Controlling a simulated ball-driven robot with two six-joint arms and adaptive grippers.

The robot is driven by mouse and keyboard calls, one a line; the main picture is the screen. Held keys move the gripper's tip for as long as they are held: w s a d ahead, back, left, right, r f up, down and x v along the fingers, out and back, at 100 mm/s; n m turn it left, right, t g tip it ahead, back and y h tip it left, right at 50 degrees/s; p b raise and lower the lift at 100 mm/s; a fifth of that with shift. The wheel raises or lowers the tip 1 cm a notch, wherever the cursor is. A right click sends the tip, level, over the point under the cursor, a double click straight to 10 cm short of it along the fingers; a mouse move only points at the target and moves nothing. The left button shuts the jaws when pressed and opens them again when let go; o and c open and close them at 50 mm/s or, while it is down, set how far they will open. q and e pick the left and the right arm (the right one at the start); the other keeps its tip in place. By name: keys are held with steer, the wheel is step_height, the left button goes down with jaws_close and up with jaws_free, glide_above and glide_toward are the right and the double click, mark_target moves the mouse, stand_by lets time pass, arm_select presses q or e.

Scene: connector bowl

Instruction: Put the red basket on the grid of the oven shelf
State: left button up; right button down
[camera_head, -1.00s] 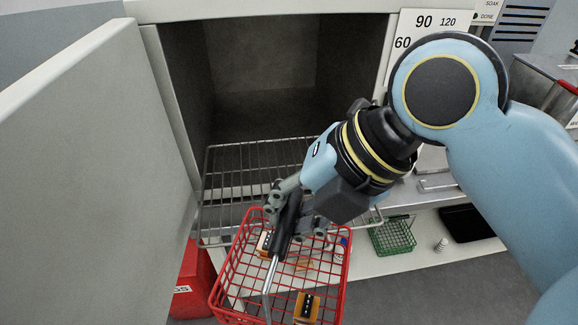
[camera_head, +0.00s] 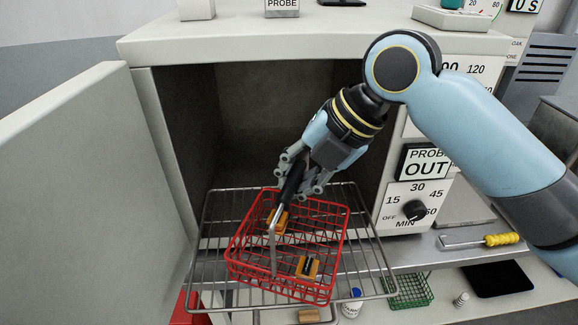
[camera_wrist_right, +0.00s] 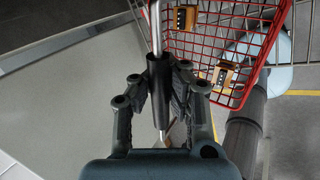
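The red wire basket (camera_head: 280,286) is over the wire grid of the oven shelf (camera_head: 365,252), which sticks out of the open oven (camera_head: 235,110). I cannot tell whether its bottom touches the grid. Small orange-and-black connectors (camera_head: 308,268) lie in the basket. My right gripper (camera_head: 293,187) is shut on the black handle (camera_head: 291,183), whose metal rod runs down into the basket. In the right wrist view the handle (camera_wrist_right: 160,85) is between the fingers, and the red basket (camera_wrist_right: 235,45) is beyond, upper right. My left gripper is not in view.
The open oven door (camera_head: 90,190) bounds the left side. The control panel with a black knob (camera_head: 413,210) is at the right. A green basket (camera_head: 410,290), a small white-and-blue bottle (camera_head: 352,303) and a yellow-handled tool (camera_head: 500,239) lie lower right.

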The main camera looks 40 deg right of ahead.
steer(key=w+d+f+p, duration=0.2)
steer(key=w+d+f, duration=0.1)
steer(key=w, duration=0.2)
steer(key=shift+w+f+p, duration=0.15)
steer(key=shift+f+p, duration=0.1)
steer(key=shift+p, duration=0.15)
steer(key=shift+f, duration=0.1)
steer(key=c, duration=1.4)
jaws_free()
